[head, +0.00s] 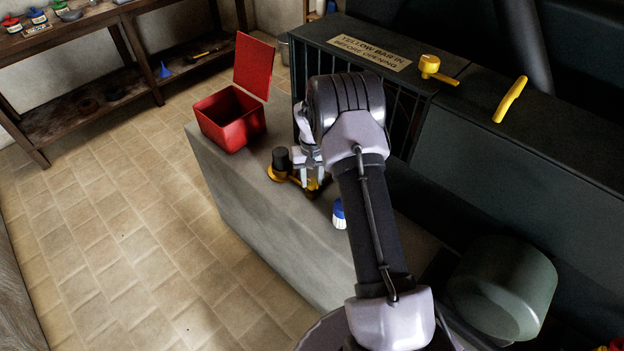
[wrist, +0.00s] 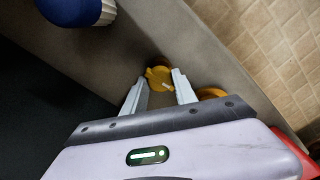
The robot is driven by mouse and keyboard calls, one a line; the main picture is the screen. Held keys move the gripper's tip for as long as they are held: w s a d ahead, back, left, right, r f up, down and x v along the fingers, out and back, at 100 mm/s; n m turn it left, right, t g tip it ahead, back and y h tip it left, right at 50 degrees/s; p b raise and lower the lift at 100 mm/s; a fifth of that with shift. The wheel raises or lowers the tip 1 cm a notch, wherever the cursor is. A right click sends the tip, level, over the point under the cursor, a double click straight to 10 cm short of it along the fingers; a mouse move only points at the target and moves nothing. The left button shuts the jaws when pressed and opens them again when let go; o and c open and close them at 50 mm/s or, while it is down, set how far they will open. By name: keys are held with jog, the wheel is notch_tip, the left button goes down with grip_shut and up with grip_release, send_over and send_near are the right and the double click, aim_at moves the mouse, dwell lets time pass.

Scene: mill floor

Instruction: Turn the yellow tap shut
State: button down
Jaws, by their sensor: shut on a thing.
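A yellow tap (head: 314,187) stands on the grey bench, mostly hidden behind my gripper in the head view. In the wrist view the yellow tap (wrist: 157,74) shows between my two fingertips, with a small pale mark on it. My gripper (wrist: 161,86) is closed on it, one finger on each side. In the head view my gripper (head: 312,178) points down at the bench. Beside it is a yellow fitting (head: 277,175) with a black knob (head: 282,159). I cannot tell how far the tap is turned.
A blue-and-white container (head: 339,213) stands near my gripper. An open red box (head: 231,121) sits at the bench's far end. A dark cabinet behind carries a yellow knob (head: 430,66), a yellow bar (head: 510,99) and a sign (head: 369,52). The tiled floor at left is clear.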

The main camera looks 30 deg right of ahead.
aim_at(312, 182)
jog(key=shift+m, duration=0.7)
jog(key=c, duration=1)
grip_release()
notch_tip(312, 182, up, 17)
jog(key=p, duration=0.5)
jog(key=shift+r, duration=0.2)
